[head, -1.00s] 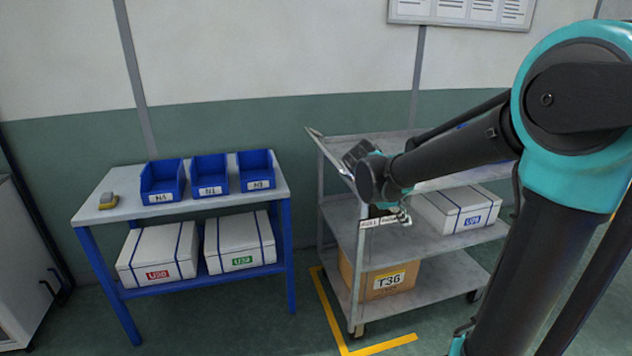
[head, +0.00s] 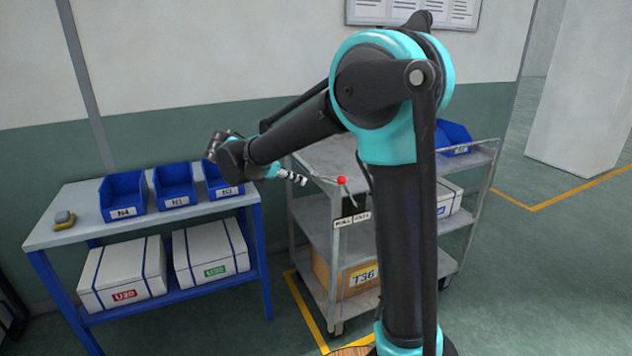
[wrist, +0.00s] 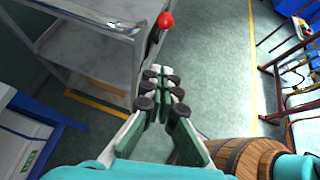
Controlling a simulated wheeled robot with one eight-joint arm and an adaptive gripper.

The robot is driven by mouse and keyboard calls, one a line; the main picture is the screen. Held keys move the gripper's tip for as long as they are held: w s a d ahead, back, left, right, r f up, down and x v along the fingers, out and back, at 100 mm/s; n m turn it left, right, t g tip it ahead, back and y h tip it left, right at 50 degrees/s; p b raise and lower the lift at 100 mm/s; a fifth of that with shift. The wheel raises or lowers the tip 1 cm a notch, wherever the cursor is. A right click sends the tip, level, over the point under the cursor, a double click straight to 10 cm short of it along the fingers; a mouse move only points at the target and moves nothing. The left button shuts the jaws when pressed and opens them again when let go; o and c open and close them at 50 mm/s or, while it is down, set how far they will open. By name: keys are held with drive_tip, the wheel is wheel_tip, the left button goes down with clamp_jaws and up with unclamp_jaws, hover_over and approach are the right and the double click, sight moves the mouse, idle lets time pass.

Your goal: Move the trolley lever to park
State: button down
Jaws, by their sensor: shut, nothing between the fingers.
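The grey trolley (head: 331,215) stands right of the blue bench in the head view. Its lever has a red knob (head: 341,180) above a small two-part label plate (head: 351,219) on the front left of the trolley; the lettering is too small to read surely. My gripper (head: 299,180) is shut and empty, left of the red knob and apart from it. In the wrist view the red knob (wrist: 166,20) shows beyond my gripper fingertips (wrist: 164,76), beside the trolley shelves (wrist: 100,60). My arm hides part of the trolley in the head view.
A blue bench (head: 75,235) with blue bins (head: 175,186) and white boxes (head: 122,272) stands at left. A carton (head: 358,280) sits on the trolley's bottom shelf. A wooden barrel (wrist: 238,158) is close below my gripper. Floor right of the trolley is clear.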

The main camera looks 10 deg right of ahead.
sight(339, 179)
drive_tip(key=x, duration=0.4)
drive_tip(key=d+r+x, duration=0.1)
drive_tip(key=x, duration=0.3)
drive_tip(key=w+r+x, duration=0.1)
drive_tip(key=x, duration=0.3)
drive_tip(key=shift+d+r, duration=0.1)
drive_tip(key=shift+d, duration=0.2)
drive_tip(key=shift+d+r, duration=0.1)
drive_tip(key=shift+d, duration=0.05)
drive_tip(key=shift+w+d+r+y, duration=0.3)
drive_tip(key=shift+d+r+y, duration=0.3)
drive_tip(key=shift+d+y, duration=0.15)
drive_tip(key=w+d+r+g+y, duration=0.1)
drive_tip(key=d+y, duration=0.3)
drive_tip(key=d, duration=0.4)
drive_tip(key=w+d+r+g+y, duration=0.1)
drive_tip(key=w+d+y, duration=0.3)
drive_tip(key=d, duration=0.4)
drive_tip(key=shift+d+m+g+y, duration=0.15)
drive_tip(key=shift+m+g+y, duration=0.3)
drive_tip(key=shift+g, duration=0.25)
